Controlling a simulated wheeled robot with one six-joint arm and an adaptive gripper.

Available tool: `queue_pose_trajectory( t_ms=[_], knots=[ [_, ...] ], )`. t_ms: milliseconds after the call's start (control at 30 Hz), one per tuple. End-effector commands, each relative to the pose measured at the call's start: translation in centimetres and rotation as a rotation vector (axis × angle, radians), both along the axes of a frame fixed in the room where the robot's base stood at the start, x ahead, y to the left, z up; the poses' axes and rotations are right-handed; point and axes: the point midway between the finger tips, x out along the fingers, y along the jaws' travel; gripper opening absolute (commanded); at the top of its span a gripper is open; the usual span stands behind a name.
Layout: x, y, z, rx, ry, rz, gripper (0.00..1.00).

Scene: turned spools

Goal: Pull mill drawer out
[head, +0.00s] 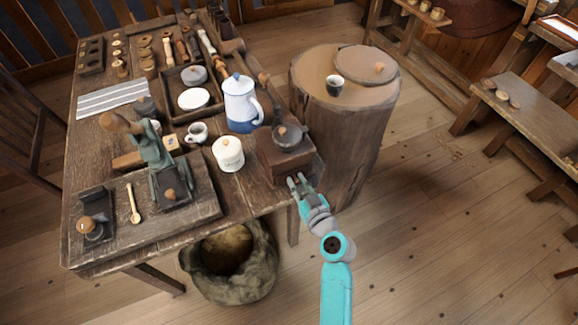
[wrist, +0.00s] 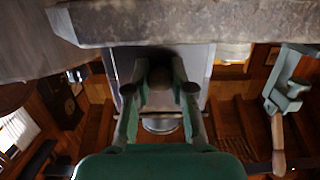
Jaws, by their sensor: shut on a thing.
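The mill (head: 286,157) is a brown wooden box with a dark metal bowl on top. It stands at the right front corner of the workbench in the head view. My gripper (head: 296,182) is at the front of the mill, low on its face. In the wrist view my gripper (wrist: 160,88) has its two fingers on either side of a small dark round knob (wrist: 160,76), and is shut on it. The knob is the drawer's pull. The drawer front is mostly hidden by the fingers and shadow, so I cannot tell how far out it is.
The workbench (head: 258,203) holds a blue and white pot (head: 241,105), a lidded white jar (head: 228,154) and a green metal device (head: 168,170). A tree-stump table (head: 345,135) stands close right of the mill. Floor at front right is clear.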

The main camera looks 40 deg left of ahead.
Motion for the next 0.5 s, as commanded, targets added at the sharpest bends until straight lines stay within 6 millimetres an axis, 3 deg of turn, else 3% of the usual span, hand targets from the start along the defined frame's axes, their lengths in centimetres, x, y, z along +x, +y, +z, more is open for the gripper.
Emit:
queue_pose_trajectory(
  t_ms=[500],
  knots=[
    [-0.9, -2.4, 0.0, 0.000, 0.001, -0.001, 0.00]
  ],
)
